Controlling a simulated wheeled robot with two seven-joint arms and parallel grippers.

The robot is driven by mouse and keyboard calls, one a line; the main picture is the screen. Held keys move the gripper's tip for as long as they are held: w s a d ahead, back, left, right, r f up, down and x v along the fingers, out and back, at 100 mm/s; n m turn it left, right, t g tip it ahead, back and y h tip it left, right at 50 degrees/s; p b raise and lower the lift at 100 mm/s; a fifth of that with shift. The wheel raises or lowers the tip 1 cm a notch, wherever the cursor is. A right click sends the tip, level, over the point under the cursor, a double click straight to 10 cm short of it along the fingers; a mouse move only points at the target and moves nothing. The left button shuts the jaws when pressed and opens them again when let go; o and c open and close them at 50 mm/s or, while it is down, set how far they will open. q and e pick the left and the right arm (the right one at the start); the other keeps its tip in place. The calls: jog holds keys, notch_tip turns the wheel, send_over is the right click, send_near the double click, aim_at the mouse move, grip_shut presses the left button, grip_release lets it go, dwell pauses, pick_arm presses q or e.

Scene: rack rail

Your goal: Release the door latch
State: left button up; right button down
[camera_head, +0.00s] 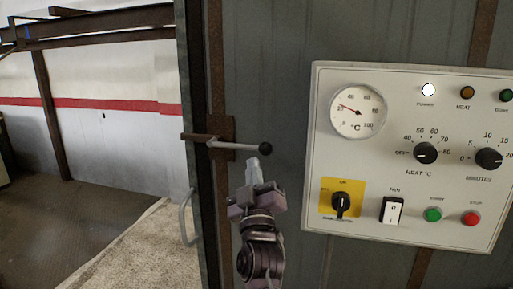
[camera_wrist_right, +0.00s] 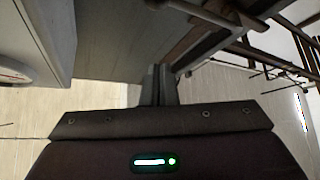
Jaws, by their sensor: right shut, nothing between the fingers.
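The door latch (camera_head: 232,146) is a metal lever with a dark ball knob at its right end, on a rusty brown plate beside the door edge. It lies nearly level, sloping slightly down to the right. My right gripper (camera_head: 253,172) is shut and empty, pointing up just below the knob. In the head view I cannot tell whether it touches the lever. The right wrist view shows the shut fingers (camera_wrist_right: 160,85) in front of the grey panelling. A lever-like bar shows at the upper right there. My left gripper is not in view.
A white control panel (camera_head: 318,150) with a dial, knobs and buttons stands out close to the right of my gripper. A curved handle (camera_head: 186,217) is left of the door edge. Open floor (camera_head: 100,190) lies at the left.

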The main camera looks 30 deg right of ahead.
aim_at(259, 148)
jog(key=p+x, duration=0.5)
jog(key=x, duration=0.5)
jog(key=f, duration=0.1)
jog(key=d+f, duration=0.1)
jog(key=d+f+p, duration=0.1)
jog(key=shift+s+f, duration=0.2)
jog(key=shift+s, duration=0.05)
jog(key=shift+f, duration=0.1)
